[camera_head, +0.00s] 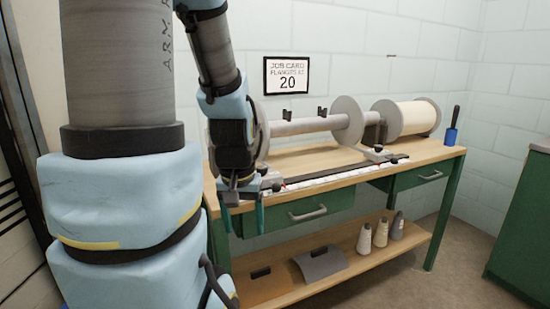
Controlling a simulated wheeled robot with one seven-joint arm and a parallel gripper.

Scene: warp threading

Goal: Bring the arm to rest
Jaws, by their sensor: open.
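My gripper (243,219) hangs downward just in front of the left part of the workbench (435,152). Its two thin teal fingers are apart, and nothing shows between them. The fingertips are at about the height of the drawers. My forearm comes down from the top of the picture, and my large upper arm fills the left side. My arm hides the left end of the bench and part of the left flange of the beam.
A beam with grey flanges (347,121) and a cream roll (412,118) sit on the bench. A long dark rail (345,171) runs along its front. Several cones (380,234) stand on the lower shelf (340,282). A green cabinet (522,225) stands right. Floor between is clear.

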